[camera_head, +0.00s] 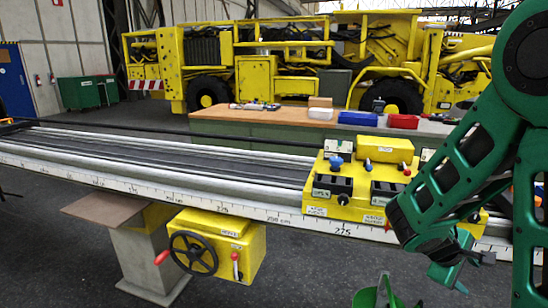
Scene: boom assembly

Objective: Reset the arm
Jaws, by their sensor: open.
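My green arm fills the right side of the head camera view and bends down in front of the long rail bench. My gripper (462,272) is at the low end of the arm, in front of the right end of the yellow control box (345,208). It is small and partly covered by the wrist, and I see nothing held in it. The arm hides part of the control box and the bench's right end.
The long bench (120,172) with a scale along its edge crosses the view. A yellow handwheel unit (215,245) hangs below it. Behind stands a wooden-topped table (280,116) with a blue bin (358,118) and a red bin (403,121). A yellow machine (290,60) stands at the back.

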